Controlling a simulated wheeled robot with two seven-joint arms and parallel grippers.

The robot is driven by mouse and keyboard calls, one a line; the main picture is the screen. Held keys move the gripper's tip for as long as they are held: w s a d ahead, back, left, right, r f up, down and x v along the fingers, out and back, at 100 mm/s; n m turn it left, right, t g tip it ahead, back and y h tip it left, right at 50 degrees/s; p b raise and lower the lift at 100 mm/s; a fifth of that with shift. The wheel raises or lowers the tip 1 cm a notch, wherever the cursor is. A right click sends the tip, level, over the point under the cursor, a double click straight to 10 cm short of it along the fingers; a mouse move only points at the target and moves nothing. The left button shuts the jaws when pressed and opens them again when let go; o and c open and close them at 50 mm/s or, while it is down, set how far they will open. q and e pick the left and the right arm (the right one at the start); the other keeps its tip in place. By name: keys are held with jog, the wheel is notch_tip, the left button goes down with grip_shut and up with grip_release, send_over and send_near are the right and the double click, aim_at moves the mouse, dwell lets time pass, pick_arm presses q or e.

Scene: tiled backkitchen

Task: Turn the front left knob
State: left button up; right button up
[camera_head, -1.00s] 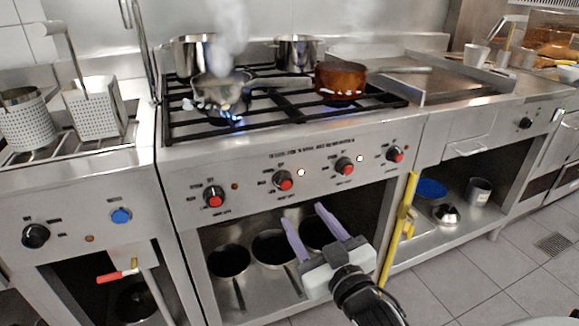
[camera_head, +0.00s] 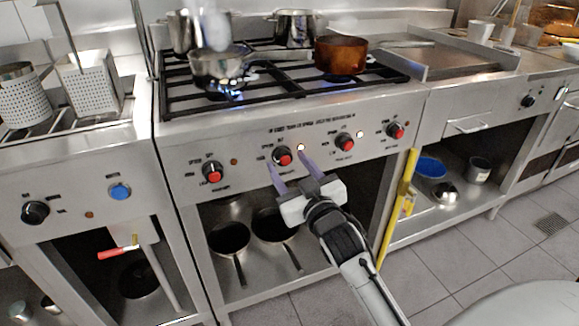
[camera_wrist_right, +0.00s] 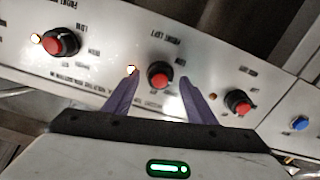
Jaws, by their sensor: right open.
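The stove panel has a row of red-faced knobs with black rims. The knob lettered what looks like "front left" in the right wrist view (camera_wrist_right: 159,74) is the second from the left in the head view (camera_head: 282,156). My right gripper (camera_head: 286,159) is open, its two purple fingers pointing at this knob. In the right wrist view my right gripper (camera_wrist_right: 158,78) has one fingertip on each side of the knob. Whether the fingers touch it I cannot tell. My left gripper is not in view.
Neighbouring knobs (camera_head: 213,173) (camera_head: 345,142) sit on both sides. A steaming pot (camera_head: 218,68) stands over a lit burner, with a copper pan (camera_head: 341,56) to its right. A yellow bar (camera_head: 398,205) stands right of my arm. Pans (camera_head: 229,238) sit on the shelf below.

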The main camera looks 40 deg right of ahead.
jog(key=shift+c, duration=0.2)
jog(key=c, duration=1)
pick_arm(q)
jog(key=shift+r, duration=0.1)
